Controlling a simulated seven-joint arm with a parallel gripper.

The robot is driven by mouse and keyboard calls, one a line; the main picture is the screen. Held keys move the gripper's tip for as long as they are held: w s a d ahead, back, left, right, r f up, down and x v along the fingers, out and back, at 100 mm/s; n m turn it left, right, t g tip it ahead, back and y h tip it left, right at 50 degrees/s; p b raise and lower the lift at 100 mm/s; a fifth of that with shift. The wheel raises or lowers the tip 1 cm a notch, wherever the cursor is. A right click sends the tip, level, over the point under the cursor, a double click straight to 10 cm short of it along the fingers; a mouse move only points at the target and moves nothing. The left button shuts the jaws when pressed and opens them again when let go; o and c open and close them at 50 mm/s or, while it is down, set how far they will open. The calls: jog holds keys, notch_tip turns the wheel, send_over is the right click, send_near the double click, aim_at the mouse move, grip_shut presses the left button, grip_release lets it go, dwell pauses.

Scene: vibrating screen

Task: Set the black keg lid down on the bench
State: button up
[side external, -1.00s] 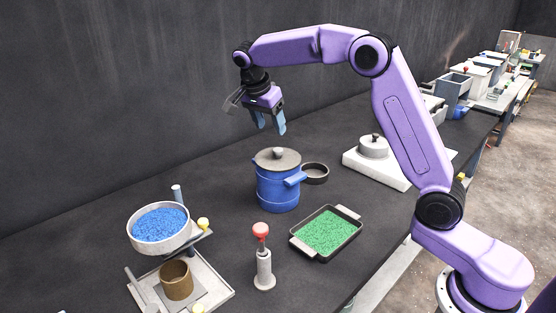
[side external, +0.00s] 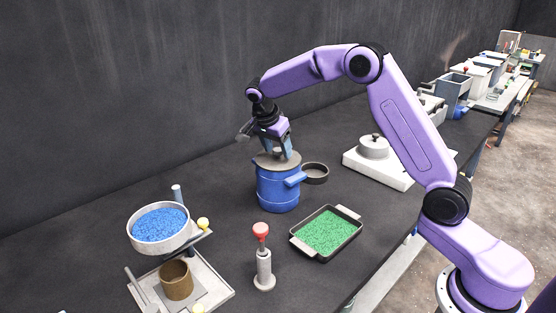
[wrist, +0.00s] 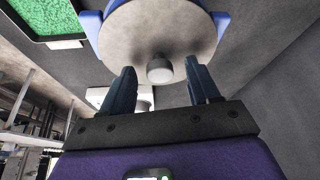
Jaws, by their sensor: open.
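The keg lid (side external: 264,161) is a round disc that looks grey-brown rather than black. It lies flat on top of the blue keg (side external: 278,190). In the wrist view the lid (wrist: 150,28) fills the upper middle, with its pale round knob (wrist: 159,70) towards me. My gripper (side external: 279,153) is pointing down just above the lid, its fingers hiding the knob in the side view. In the wrist view my two blue fingers are open, one on each side of the knob, with gaps showing. They hold nothing.
A small dark round dish (side external: 314,173) stands right of the keg. A tray of green granules (side external: 327,232) and a red-topped post (side external: 263,265) are in front. A sieve of blue granules (side external: 158,224) stands left. A white scale-like unit (side external: 380,166) is behind right. Bare bench (side external: 90,235) lies left.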

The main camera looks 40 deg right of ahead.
grip_shut()
jog(key=shift+r, duration=0.15)
